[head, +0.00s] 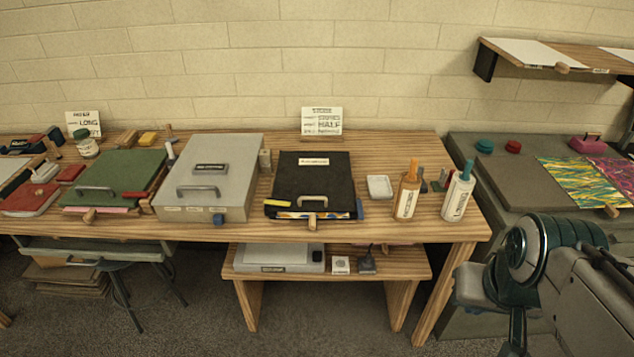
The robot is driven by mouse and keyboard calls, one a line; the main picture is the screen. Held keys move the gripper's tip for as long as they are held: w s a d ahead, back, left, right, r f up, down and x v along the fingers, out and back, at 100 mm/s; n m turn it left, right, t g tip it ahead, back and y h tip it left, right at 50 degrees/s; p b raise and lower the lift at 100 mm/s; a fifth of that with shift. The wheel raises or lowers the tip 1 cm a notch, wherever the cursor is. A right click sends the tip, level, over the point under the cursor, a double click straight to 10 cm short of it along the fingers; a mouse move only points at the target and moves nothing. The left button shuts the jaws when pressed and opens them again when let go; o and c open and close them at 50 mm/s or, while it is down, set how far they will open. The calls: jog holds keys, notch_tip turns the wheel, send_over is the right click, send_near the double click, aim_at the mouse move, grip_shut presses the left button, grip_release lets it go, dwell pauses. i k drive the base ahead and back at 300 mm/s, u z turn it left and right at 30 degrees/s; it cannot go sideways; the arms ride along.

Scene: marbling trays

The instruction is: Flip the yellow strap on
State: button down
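The yellow strap (277,204) is a short flat bar at the front left edge of a black case (312,180) on the wooden table. It points outward to the left of the case. The black case has a pale handle, a white label and a wooden tab at its front. Patterned paper shows under its front edge. A blue piece (360,209) sits at its front right corner. My arm is folded at the lower right, well apart from the case. I cannot make out my gripper's fingers there.
A grey metal case (208,178) stands left of the black case, and a green case (115,180) beyond it. A small white dish (379,187), an orange-capped bottle (407,193) and a teal-capped bottle (458,194) stand to the right. A lower shelf (415,271) juts out under the table.

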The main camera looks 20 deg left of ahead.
aim_at(267, 201)
jog(key=u, duration=0.35)
jog(key=i, duration=1.05)
jog(key=u, duration=0.8)
